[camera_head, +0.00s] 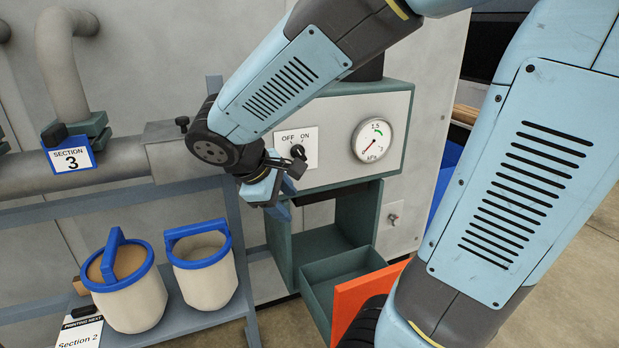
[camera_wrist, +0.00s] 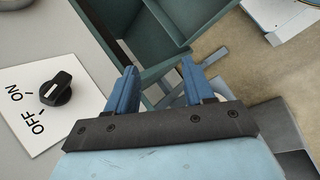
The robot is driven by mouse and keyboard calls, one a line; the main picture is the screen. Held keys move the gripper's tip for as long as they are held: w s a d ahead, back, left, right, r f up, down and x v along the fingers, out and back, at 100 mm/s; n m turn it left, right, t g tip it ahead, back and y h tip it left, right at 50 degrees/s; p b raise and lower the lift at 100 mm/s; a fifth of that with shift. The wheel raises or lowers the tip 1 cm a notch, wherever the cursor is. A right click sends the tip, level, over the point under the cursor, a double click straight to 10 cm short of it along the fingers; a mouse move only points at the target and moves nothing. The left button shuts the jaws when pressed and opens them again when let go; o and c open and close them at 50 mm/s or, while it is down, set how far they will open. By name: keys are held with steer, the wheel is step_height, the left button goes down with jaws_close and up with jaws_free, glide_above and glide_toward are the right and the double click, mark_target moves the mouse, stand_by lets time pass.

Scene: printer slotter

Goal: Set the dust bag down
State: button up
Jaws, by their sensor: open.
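Two pale dust bags with blue rims and blue handles stand upright side by side on the grey-blue shelf (camera_head: 185,325) in the head view. The left bag (camera_head: 135,303) shows brown at its top. The right bag (camera_head: 208,283) has a pale top. My gripper (camera_head: 283,195) is to the right of and above both bags, apart from them, in front of the panel. In the wrist view its two blue fingers (camera_wrist: 160,88) are spread with nothing between them. I cannot tell from the pictures which bag the task means.
An OFF/ON knob (camera_head: 298,151) is close beside my gripper; it also shows in the wrist view (camera_wrist: 56,88). A gauge (camera_head: 371,140) is to its right. Below is an open green drawer (camera_head: 335,268) with an orange panel (camera_head: 362,293). A pipe with a Section 3 sign (camera_head: 72,157) runs above the bags.

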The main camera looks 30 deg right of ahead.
steer(key=s+d+r+m+t+y, duration=0.2)
steer(key=s+r+m+t+y, duration=0.1)
steer(key=s+r+m+y, duration=0.3)
step_height(320, 180, up, 2)
steer(key=s+m, duration=0.1)
steer(key=m, duration=0.2)
steer(key=shift+s+m, duration=0.2)
steer(key=shift+m, duration=0.1)
